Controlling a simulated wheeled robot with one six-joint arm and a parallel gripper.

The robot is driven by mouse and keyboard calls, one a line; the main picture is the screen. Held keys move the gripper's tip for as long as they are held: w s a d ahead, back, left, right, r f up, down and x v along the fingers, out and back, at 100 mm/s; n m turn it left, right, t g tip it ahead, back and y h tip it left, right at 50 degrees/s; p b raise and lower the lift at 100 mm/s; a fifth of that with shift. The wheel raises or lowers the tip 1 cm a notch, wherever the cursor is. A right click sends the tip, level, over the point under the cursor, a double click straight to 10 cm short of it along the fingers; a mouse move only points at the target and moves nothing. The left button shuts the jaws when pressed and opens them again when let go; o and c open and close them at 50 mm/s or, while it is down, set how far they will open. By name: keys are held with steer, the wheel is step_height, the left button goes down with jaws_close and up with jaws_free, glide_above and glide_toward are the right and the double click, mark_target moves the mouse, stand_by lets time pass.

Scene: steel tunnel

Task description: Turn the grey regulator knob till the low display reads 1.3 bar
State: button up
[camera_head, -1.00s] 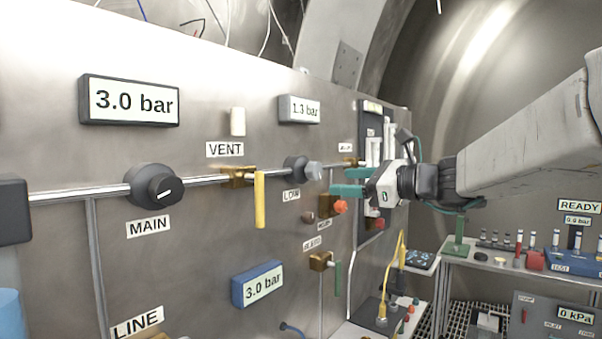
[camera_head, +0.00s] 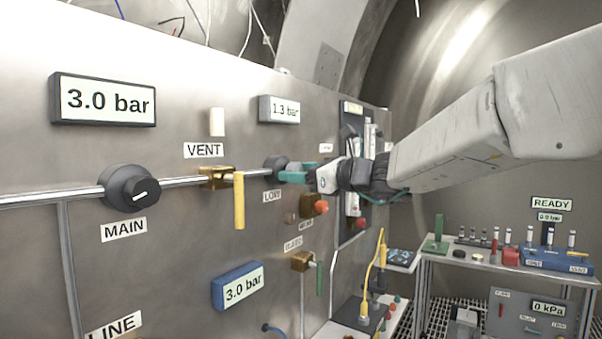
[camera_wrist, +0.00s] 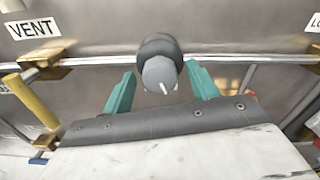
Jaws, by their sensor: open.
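The grey regulator knob (camera_wrist: 160,75) is on the pipe in the wrist view, with a white pointer mark on its face. My gripper (camera_wrist: 160,88) is open, with one green finger on each side of the knob; whether they touch it I cannot tell. In the head view my gripper (camera_head: 292,175) is at the knob's dark base (camera_head: 274,166) and hides the knob's grey face. The low display (camera_head: 279,109) above it reads 1.3 bar. The LOW label (camera_head: 272,196) is below.
The MAIN knob (camera_head: 132,188) and the yellow vent lever (camera_head: 239,201) are to the left. The large display (camera_head: 103,100) and the blue display (camera_head: 238,286) both read 3.0 bar. An orange-red knob (camera_head: 320,207) is close below my gripper. A bench with vials stands at right.

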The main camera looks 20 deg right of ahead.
steer(key=c, duration=1)
steer(key=o, duration=1)
steer(key=v, duration=0.8)
steer(key=shift+w, duration=0.1)
